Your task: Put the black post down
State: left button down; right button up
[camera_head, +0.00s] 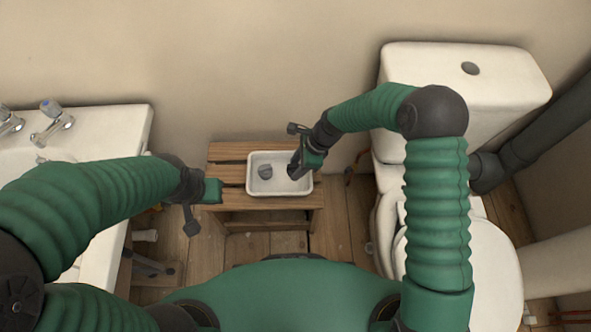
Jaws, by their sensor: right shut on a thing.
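My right gripper (297,170) reaches over the right part of a small white tray (251,184) and points down into it. It is shut on a small dark thing, which I take to be the black post; the fingers hide most of it. I cannot tell whether it touches the tray floor. A short grey round piece (265,172) sits in the left half of the tray, apart from the gripper. My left gripper (214,190) is just left of the tray, over the stool edge; I cannot tell whether it is open.
The tray stands on a slatted wooden stool (230,200) against the wall. A white basin (125,125) with taps is at the left. A white toilet (390,65) with a grey pipe (515,150) is at the right. Wooden floor (345,215) shows between the stool and toilet.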

jog(key=shift+w+f, duration=0.15)
jog(key=shift+w, duration=0.4)
jog(key=f+b, duration=0.3)
jog(key=shift+w+f, duration=0.25)
jog(key=shift+f, duration=0.05)
jog(key=shift+r, duration=0.1)
grip_shut()
jog(key=shift+a, duration=0.1)
jog(key=o, duration=1.3)
grip_release()
jog(key=shift+o, duration=0.2)
